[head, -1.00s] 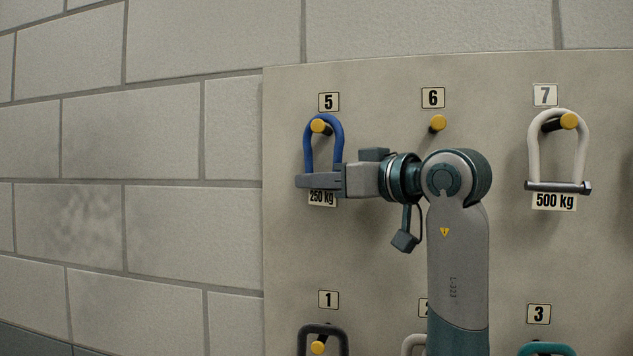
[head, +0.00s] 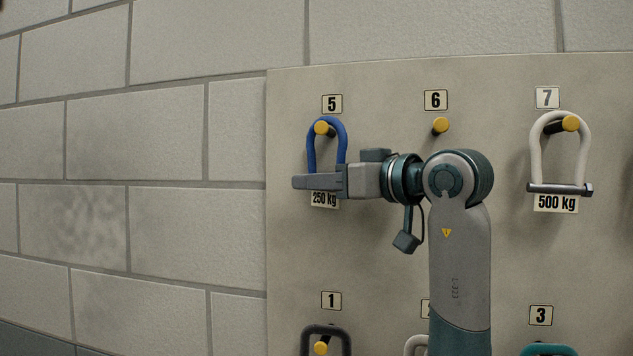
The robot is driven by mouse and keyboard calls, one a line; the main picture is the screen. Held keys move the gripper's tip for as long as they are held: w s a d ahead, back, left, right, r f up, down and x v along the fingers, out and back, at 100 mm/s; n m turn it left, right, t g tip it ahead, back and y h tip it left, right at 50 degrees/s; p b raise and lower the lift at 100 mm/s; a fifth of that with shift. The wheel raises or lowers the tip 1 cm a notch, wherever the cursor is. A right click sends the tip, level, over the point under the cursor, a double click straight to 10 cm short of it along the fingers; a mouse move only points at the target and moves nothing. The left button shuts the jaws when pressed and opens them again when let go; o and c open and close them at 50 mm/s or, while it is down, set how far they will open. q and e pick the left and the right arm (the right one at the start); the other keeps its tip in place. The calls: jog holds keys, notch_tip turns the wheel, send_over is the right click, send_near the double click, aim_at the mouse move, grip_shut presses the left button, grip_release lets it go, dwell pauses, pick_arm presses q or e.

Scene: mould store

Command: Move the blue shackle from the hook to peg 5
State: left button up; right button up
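The blue shackle (head: 311,150) hangs with its bow over the yellow-tipped peg 5 (head: 322,128), under the number 5 plate. My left gripper (head: 312,182) reaches in from the right, level, with its fingers across the lower end of the shackle. The near finger hides the shackle's pin and lower ends. Whether the fingers press on the shackle or stand apart around it cannot be seen from this side. My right gripper is not in view.
Peg 6 (head: 440,125) is bare. A white shackle (head: 535,150) hangs on peg 7 (head: 570,123) above a 500 kg label. A 250 kg label (head: 325,200) is below peg 5. Dark (head: 346,340) and teal (head: 548,349) shackles show at pegs 1 and 3. My arm partly covers position 2.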

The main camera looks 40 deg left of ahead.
pick_arm(q)
jog(key=shift+w+d, duration=0.1)
